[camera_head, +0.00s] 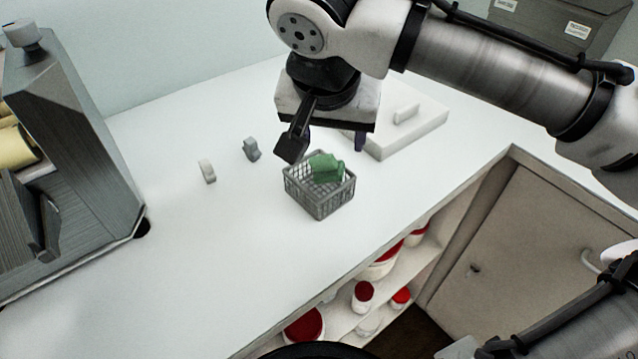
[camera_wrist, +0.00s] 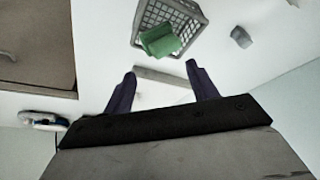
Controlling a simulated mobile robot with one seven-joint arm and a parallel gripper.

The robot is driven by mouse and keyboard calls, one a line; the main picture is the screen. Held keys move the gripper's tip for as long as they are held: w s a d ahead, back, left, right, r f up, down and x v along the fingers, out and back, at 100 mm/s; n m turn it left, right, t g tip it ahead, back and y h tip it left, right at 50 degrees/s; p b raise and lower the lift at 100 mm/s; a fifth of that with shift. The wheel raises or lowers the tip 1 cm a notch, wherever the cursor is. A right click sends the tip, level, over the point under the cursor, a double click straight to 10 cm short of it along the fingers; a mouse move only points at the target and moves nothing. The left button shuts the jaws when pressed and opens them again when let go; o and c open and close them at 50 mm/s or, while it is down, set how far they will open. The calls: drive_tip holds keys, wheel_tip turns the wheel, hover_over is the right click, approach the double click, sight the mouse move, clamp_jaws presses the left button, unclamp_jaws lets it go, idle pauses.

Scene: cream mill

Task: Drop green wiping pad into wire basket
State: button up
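The green wiping pad (camera_head: 325,168) lies in the grey wire basket (camera_head: 320,205), with part of it showing above the rim. The basket stands on the white counter. In the wrist view the pad (camera_wrist: 160,40) rests inside the basket (camera_wrist: 193,12), near one side. My gripper (camera_head: 328,150) is above and just behind the basket in the head view. In the wrist view its two fingers (camera_wrist: 160,80) are spread wide apart with nothing between them, and they are clear of the pad.
Two small grey blocks stand left of the basket, one lighter (camera_head: 207,171) and one darker (camera_head: 251,149). A white board with a raised handle (camera_head: 425,125) lies behind at right. A metal machine (camera_head: 70,150) stands at far left. The counter's front left is clear.

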drive_tip(key=shift+o, duration=0.8)
drive_tip(key=v, duration=1.4)
drive_tip(key=shift+f, duration=0.1)
